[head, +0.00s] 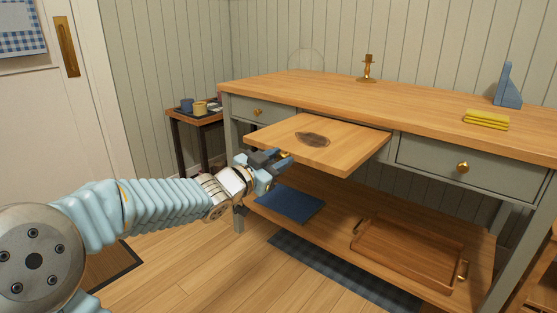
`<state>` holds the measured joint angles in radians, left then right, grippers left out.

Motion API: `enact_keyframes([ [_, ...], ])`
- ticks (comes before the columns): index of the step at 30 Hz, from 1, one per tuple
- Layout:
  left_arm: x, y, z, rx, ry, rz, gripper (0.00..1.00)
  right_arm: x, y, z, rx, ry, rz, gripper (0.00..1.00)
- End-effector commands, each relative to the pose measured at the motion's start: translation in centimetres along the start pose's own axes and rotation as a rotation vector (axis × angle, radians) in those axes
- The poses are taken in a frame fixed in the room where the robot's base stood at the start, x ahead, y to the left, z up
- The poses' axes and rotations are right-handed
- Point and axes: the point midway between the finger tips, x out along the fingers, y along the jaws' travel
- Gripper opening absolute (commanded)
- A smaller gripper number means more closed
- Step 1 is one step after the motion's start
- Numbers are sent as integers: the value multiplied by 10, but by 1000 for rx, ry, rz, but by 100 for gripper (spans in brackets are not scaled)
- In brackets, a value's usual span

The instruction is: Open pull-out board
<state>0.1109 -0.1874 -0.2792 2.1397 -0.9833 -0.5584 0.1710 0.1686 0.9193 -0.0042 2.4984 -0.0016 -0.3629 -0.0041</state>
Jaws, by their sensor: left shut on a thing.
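The pull-out board (345,142) is a wooden slab with a dark oval mark on top. It sticks well out from under the top of the grey sideboard (370,98), between two drawers. My left gripper (284,158) is at the board's front edge, near its left part. It is shut on a small brass knob (286,154), mostly hidden by the fingers. My right gripper is not in view.
A left drawer (250,108) and a right drawer (480,170) are closed. The lower shelf holds a blue cloth (290,202) and a wooden tray (408,255). A side table (197,119) stands left.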

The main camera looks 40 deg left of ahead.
Motion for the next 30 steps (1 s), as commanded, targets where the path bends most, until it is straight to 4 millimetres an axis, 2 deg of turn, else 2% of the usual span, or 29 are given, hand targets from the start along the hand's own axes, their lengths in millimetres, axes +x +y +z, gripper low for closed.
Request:
enact_keyframes([
  [1, 0, 0, 1, -1, -2, 1, 0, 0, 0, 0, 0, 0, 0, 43],
  [2, 0, 0, 1, -1, -2, 0, 37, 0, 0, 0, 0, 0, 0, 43],
  [3, 0, 0, 1, -1, -2, 0, 40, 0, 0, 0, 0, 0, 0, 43],
  [11, 0, 0, 0, 0, -1, 0, 40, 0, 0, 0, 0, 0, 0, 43],
  [14, -7, -1, -1, 1, 0, -1, 40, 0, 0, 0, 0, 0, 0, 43],
  [17, -22, -1, -1, 0, 1, -3, 40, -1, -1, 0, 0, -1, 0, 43],
  [24, -82, -1, -3, 0, 2, -3, 40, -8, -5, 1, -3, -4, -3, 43],
  [30, -121, -1, -2, -1, 1, -2, 40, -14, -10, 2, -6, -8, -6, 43],
])
